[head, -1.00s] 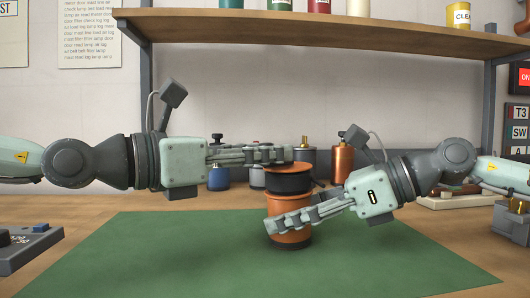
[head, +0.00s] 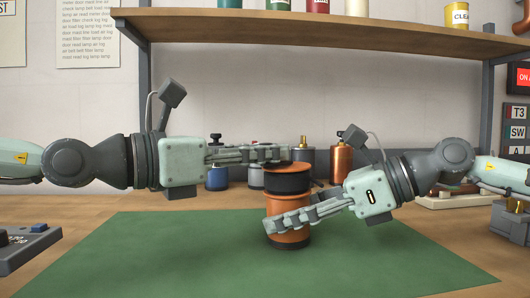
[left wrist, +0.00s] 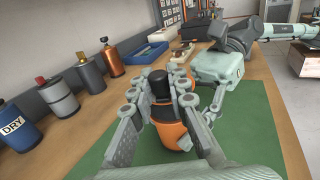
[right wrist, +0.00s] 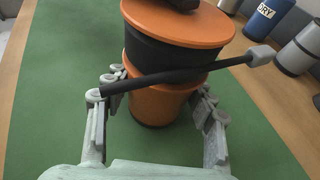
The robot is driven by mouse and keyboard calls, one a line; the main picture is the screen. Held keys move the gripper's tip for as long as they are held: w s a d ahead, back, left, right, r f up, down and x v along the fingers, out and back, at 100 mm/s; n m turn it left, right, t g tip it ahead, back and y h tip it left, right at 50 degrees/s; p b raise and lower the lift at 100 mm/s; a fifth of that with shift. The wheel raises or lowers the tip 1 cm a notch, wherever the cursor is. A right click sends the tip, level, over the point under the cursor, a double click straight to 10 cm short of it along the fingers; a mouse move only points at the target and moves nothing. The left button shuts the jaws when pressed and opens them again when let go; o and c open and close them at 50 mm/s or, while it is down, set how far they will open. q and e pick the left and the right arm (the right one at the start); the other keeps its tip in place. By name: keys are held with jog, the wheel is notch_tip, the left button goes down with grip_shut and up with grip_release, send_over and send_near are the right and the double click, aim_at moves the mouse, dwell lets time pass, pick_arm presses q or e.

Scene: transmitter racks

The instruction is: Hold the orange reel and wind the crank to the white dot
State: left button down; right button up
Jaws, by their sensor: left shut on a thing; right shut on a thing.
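The orange reel (head: 288,236) stands upright on the green mat (head: 150,255), with a black winding (head: 287,182) below its orange top disc. My right gripper (right wrist: 160,100) is shut around the lower orange body. A black crank knob (left wrist: 160,85) stands on top of the reel. My left gripper (left wrist: 160,100) is shut on this knob, just above the top disc. A black cord or rod with a grey end (right wrist: 262,55) crosses in front of the reel in the right wrist view. I cannot make out the white dot in any view.
A shelf (head: 330,30) with cans runs above. Several bottles, including a blue one (head: 216,176) and a copper one (head: 341,161), stand behind the mat. A grey control box (head: 25,245) sits at the left front. The mat around the reel is clear.

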dwell(0.7)
pick_arm(q)
jog(key=c, duration=1.5)
grip_release()
jog(key=shift+o, duration=0.2)
jog(key=shift+a, duration=0.1)
jog(key=v, duration=1.1)
jog(key=shift+s+a, duration=0.25)
jog(key=shift+s, duration=0.05)
jog(key=shift+f, duration=0.1)
